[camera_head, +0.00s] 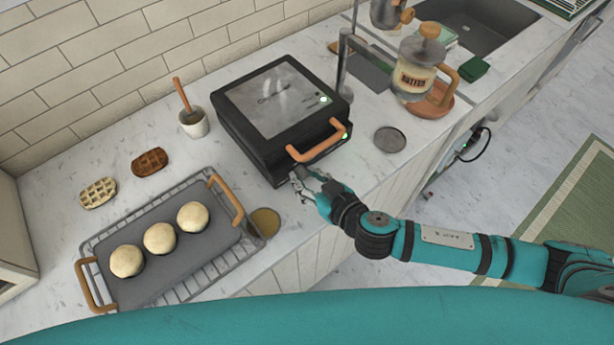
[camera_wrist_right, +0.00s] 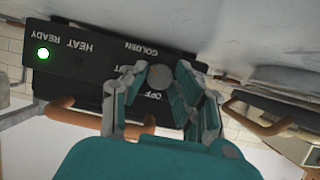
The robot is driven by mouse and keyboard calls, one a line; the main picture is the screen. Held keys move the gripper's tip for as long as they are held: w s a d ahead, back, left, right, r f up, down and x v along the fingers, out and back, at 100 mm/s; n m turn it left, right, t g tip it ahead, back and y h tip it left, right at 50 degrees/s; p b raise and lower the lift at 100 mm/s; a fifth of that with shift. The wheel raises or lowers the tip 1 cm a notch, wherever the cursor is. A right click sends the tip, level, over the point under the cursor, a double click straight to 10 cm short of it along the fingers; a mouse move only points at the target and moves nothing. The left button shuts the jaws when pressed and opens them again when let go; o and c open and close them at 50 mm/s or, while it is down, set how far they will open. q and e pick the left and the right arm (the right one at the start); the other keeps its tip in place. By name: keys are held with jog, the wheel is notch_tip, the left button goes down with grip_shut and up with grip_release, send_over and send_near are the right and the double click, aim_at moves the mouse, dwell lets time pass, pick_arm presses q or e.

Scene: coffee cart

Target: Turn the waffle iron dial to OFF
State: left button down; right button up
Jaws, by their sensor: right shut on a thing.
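The waffle iron (camera_head: 272,108) is a black, closed box with a copper-coloured handle (camera_head: 318,142) on the counter, and its lights glow green. My right gripper (camera_head: 303,177) is at the iron's front lower corner. In the right wrist view, its fingers (camera_wrist_right: 158,85) are shut on the round grey dial (camera_wrist_right: 159,78) on the black front panel (camera_wrist_right: 88,68). Lettering reading READY, HEAT, GOLDEN and OFF shows upside down around the panel. The fingers hide part of the lettering, and I cannot tell the dial's setting. My left gripper is not in view.
A griddle tray (camera_head: 165,265) with three round pale cakes sits on a wire rack at the left. A grey disc (camera_head: 390,139) lies right of the iron.

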grip_shut()
jog(key=shift+s+a+f+n+t+h, duration=0.1)
jog(key=shift+n+t+h, duration=0.55)
jog(key=shift+n, duration=0.45)
jog(key=shift+n+t+h+b, duration=0.55)
jog(key=shift+n+b, duration=0.15)
jog(key=shift+n, duration=0.6)
jog(key=o, duration=0.9)
grip_release()
